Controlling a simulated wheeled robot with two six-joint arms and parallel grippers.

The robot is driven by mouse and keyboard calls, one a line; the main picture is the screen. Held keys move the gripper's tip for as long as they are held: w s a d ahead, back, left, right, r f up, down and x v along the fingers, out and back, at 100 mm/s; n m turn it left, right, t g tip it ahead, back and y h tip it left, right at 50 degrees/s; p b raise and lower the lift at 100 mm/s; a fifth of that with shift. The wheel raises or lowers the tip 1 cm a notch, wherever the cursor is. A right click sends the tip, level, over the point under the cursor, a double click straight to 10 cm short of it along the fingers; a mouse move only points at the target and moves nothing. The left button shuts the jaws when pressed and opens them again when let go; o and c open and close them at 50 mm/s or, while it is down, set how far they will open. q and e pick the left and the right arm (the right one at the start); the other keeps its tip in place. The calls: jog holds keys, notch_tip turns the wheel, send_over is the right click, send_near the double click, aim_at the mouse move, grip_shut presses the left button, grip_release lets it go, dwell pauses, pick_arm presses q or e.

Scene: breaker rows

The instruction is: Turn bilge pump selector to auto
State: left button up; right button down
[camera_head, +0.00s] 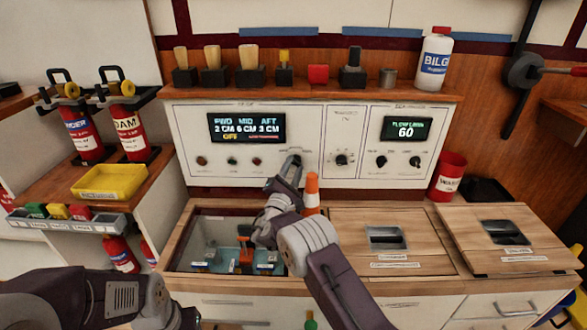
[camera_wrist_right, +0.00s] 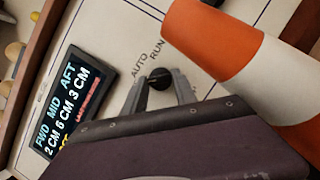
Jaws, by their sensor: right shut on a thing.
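The bilge pump selector is a small black knob (camera_wrist_right: 159,77) on the white panel (camera_head: 305,125). In the right wrist view the words AUTO and RUN are printed beside it. My right gripper (camera_wrist_right: 161,88) is shut on the knob, one grey finger on each side. In the head view this gripper (camera_head: 294,162) reaches up to the panel and mostly covers the knob. Which way the knob points, I cannot tell. The display (camera_head: 247,128) reads FWD 2 CM, MID 6 CM, AFT 3 CM, with OFF in yellow. My left arm shows at lower left; its gripper is out of view.
An orange and white cone (camera_head: 312,190) stands close beside my right gripper and fills the right of the wrist view (camera_wrist_right: 235,55). An open hatch (camera_head: 186,240) lies below. Other knobs (camera_head: 341,160), a flow display (camera_head: 406,129) and a red cup (camera_head: 449,177) are to the right.

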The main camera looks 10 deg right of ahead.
jog(key=m+g+b, duration=0.1)
jog(key=m, duration=0.1)
jog(key=m+g+b, duration=0.1)
jog(key=m, duration=0.2)
jog(key=shift+a+h, duration=0.15)
jog(key=shift+h, duration=0.15)
jog(key=shift+r+m+g+b, duration=0.15)
jog(key=shift+m+g+b, duration=0.9)
jog(key=shift+m, duration=1.05)
jog(key=c, duration=1)
grip_release()
jog(key=shift+r, duration=0.1)
